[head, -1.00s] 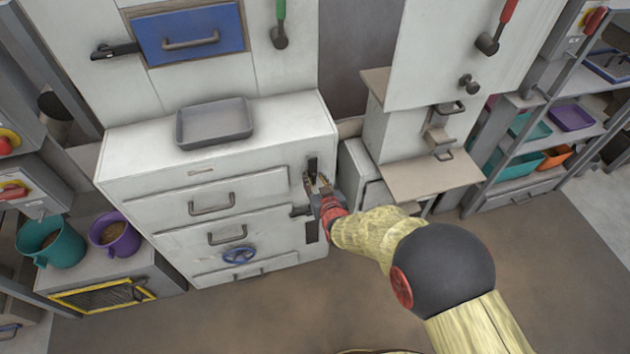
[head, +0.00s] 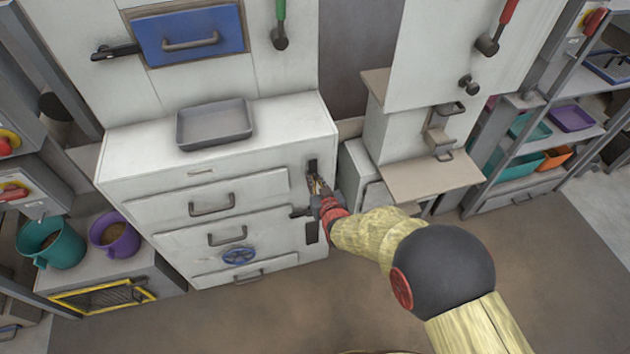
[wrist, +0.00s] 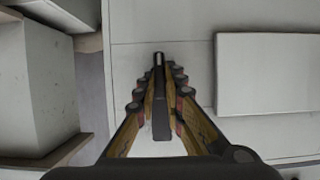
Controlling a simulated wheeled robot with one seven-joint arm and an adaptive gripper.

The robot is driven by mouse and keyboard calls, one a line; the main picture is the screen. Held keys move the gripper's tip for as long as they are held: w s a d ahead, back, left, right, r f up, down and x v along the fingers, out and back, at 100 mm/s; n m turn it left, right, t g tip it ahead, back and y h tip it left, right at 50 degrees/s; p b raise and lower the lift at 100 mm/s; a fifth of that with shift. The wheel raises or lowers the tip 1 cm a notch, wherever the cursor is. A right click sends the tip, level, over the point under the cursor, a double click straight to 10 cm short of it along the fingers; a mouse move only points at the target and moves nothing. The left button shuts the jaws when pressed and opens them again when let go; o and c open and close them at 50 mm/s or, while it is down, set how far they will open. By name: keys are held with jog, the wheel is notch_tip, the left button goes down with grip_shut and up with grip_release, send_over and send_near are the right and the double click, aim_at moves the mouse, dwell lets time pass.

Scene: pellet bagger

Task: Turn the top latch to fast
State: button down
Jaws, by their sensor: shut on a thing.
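The top latch is a dark bar on the right edge of the white drawer cabinet's front (head: 180,175), beside the top drawer. In the head view my gripper (head: 317,186) is at this latch and partly covers it. In the wrist view the dark latch handle (wrist: 159,95) runs lengthwise between the two fingers of my gripper (wrist: 159,80). The fingers are closed on it from both sides. A second dark latch (head: 299,212) sticks out to the left lower on the same edge, and a dark plate (head: 312,232) shows below it.
A grey tray (head: 214,124) lies on the cabinet top. A blue handwheel (head: 238,255) sits on the lower front. A beige shelf (head: 430,178) juts out to the right of my gripper. Teal (head: 52,245) and purple (head: 115,238) buckets stand at left. Floor in front is clear.

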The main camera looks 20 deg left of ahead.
jog(key=shift+s+a+f+n+t+h, duration=0.15)
jog(key=shift+n+t+h, duration=0.75)
jog(key=shift+n, duration=1.35)
jog(key=shift+s+a+f+n+t+h, duration=0.1)
jog(key=shift+a+f+n+t+h, duration=0.3)
jog(key=shift+n+t, duration=1.3)
jog(key=shift+s+f+n+t+h, duration=0.1)
jog(key=shift+n+t+h, duration=0.55)
jog(key=shift+n, duration=2.1)
jog(key=c, duration=1.9)
grip_release()
jog(key=s, duration=0.4)
jog(key=s+d, duration=0.1)
jog(key=s, duration=0.3)
jog(key=s+d, duration=0.1)
jog(key=s, duration=0.2)
jog(key=shift+s, duration=0.4)
